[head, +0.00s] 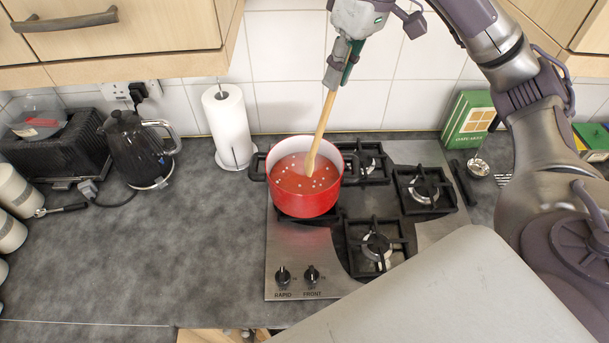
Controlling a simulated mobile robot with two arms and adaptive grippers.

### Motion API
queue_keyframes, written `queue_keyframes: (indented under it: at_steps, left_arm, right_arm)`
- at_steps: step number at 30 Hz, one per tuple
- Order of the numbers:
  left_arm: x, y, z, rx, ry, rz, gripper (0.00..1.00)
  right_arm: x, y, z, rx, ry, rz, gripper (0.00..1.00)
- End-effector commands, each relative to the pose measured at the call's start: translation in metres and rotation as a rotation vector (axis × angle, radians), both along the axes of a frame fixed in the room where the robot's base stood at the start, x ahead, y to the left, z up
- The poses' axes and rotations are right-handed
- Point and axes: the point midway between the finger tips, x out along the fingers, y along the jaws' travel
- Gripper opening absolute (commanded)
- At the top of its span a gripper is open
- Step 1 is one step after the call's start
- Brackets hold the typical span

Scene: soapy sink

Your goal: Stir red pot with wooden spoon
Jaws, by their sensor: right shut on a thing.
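My right gripper (340,75) is above the pot, pointing down, shut on the upper end of the spoon's handle. My left gripper does not show.
The steel hob (295,254) has other empty burners right of and in front of the pot. A paper towel roll (228,125) and a black kettle (139,150) stand to the left. A green box (468,118) stands at the back right. The counter's left front is clear. Cabinets overhang above.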

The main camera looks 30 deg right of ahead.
Motion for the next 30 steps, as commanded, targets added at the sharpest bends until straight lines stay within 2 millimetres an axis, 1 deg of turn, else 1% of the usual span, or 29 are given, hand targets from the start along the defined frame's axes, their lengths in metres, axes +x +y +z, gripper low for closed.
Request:
queue_keyframes:
  at_steps: [3,21,25,30]
  left_arm:
    - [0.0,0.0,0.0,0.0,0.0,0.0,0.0]
    - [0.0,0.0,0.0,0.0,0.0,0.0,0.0]
    - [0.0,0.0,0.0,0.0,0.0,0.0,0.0]
    - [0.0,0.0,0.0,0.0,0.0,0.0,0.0]
  right_arm:
    - [-0.014,0.006,0.001,-0.002,-0.001,0.003,0.0]
    - [-0.076,0.037,0.009,-0.001,-0.002,0.002,0.0]
    - [-0.082,0.039,0.01,-0.001,-0.001,0.0,0.0]
    - [-0.082,0.039,0.01,-0.001,0.0,-0.001,0.0]
